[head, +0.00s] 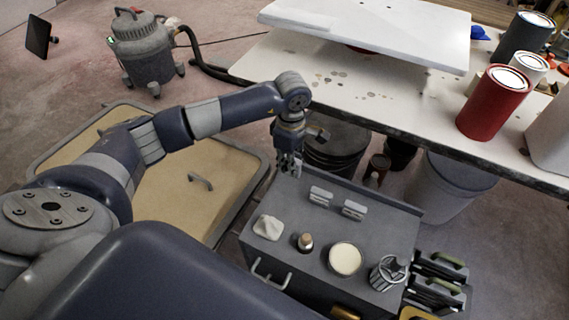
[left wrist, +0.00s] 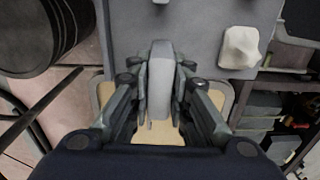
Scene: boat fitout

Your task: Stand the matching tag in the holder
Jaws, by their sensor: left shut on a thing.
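My left gripper (head: 289,163) is shut on a narrow light-grey piece and holds it by the back left corner of the dark grey cabinet top (head: 290,212). In the left wrist view the grey piece (left wrist: 160,75) stands between the two fingers (left wrist: 160,82); its face and any marking are hidden. Two small grey blocks (head: 321,195) and (head: 354,209) sit on the cabinet top, right of the gripper and apart from it. I cannot tell whether they are holders or tags. My right gripper is not in view.
The white workbench (head: 310,85) with a red can (head: 492,105) is behind. Dark buckets (head: 337,145) stand beneath it.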

